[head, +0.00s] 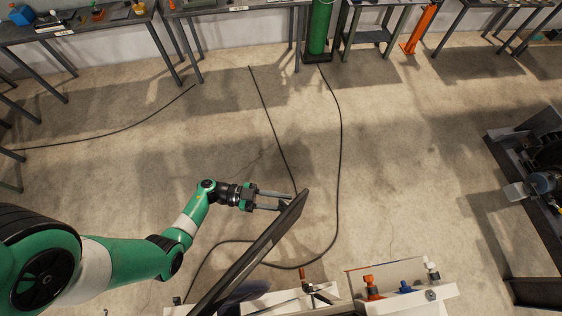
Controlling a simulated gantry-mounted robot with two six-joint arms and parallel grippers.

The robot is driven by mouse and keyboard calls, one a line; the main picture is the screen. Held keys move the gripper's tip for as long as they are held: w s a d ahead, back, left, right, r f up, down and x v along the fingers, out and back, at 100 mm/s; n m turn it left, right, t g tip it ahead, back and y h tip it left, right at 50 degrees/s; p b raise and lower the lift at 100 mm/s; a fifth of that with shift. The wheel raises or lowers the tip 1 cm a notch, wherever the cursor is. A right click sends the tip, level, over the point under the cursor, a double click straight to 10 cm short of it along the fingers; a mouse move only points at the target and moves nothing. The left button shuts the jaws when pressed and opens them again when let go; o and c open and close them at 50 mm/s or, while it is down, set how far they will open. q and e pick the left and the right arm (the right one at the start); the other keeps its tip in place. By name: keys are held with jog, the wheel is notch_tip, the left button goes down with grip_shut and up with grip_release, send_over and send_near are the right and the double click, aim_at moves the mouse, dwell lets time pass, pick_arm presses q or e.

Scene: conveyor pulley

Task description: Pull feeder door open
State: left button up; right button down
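The feeder door appears to be the dark flat panel (252,250) at the lower middle of the head view. It is seen nearly edge-on and slants from the bottom edge up to the right. My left gripper (286,202) reaches in from the left at the panel's upper end. Its two fingers are apart with a visible gap between them. The fingertips meet or pass behind the panel's edge, so I cannot tell whether they touch it or any handle. My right gripper is not in view.
A white machine part (405,304) with orange and blue fittings lies right of the panel at the bottom. Black cables (340,150) run over the floor. Dark machinery (535,180) stands at the right edge. Workbenches and a green cylinder (319,28) line the back.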

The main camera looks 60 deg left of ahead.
pick_arm(q)
jog(key=shift+c, duration=0.3)
grip_shut()
dwell(1.1)
